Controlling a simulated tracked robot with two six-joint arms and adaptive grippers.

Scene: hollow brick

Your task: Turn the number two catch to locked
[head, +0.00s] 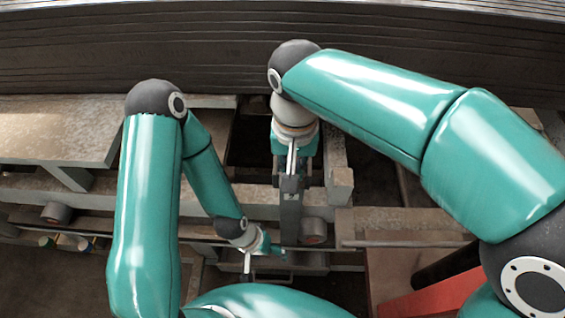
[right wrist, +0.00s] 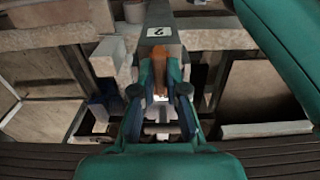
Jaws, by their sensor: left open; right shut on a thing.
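The number two catch shows in the right wrist view as a grey bar (right wrist: 160,12) with a white "2" label (right wrist: 158,31). In the head view a grey upright bar (head: 290,222) runs down from my right gripper (head: 291,182). The right gripper is shut on the catch. In the right wrist view its teal fingers (right wrist: 160,75) stand either side of an orange-brown part (right wrist: 158,56) at the bar's end. My left gripper (head: 264,252) is open, low and to the left of the bar. My right arm hides part of the frame behind.
Stacked dark slabs (head: 130,55) cross the back. A pale ledge (head: 60,125) lies at the left, and concrete beams (head: 340,185) surround the catch. A round end (head: 314,230) sits right of the bar.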

